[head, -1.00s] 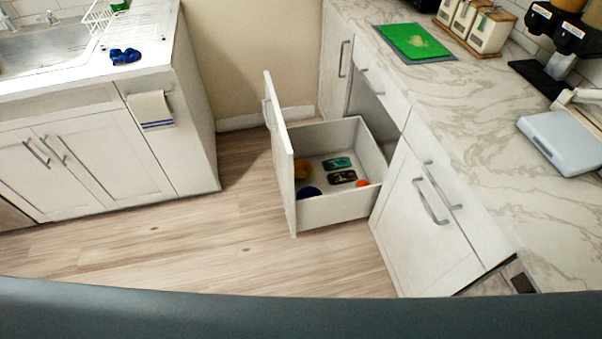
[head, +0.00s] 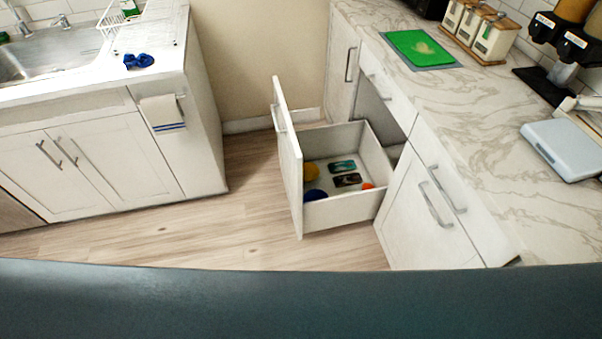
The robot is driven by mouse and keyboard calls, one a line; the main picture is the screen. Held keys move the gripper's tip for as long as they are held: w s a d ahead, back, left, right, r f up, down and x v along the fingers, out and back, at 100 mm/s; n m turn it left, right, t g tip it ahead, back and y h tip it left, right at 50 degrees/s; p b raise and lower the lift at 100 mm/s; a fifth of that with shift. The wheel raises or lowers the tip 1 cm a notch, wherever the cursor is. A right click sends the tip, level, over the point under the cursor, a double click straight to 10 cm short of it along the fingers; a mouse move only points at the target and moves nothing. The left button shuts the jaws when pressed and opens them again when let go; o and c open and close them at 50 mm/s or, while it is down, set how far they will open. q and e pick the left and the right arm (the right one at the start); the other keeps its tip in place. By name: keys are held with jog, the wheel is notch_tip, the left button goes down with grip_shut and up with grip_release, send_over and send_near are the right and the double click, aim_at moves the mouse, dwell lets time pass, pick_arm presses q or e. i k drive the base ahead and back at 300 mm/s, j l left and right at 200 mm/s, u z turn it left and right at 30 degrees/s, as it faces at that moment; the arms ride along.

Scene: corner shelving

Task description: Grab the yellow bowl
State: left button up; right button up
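A yellow rounded thing, likely the yellow bowl (head: 312,172), lies inside the open drawer (head: 345,213) against the inner side of its front panel. The panel hides part of it. A dark blue round thing (head: 315,195) lies close in front of it, also partly hidden. Two small flat items, one teal (head: 342,166) and one dark (head: 347,180), lie on the drawer floor to the right. A small orange thing (head: 367,186) is near the drawer's near wall. Neither of my grippers shows in the head view.
A marble-patterned counter (head: 440,110) on the right carries a green board (head: 421,48), canisters and a pale blue flat device (head: 564,150). A sink counter (head: 70,88) stands on the left. Wooden floor (head: 200,235) between them is clear.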

aim_at(310, 171)
jog(key=i+j+u, duration=0.35)
jog(key=i+j, duration=0.3)
jog(key=i, duration=0.1)
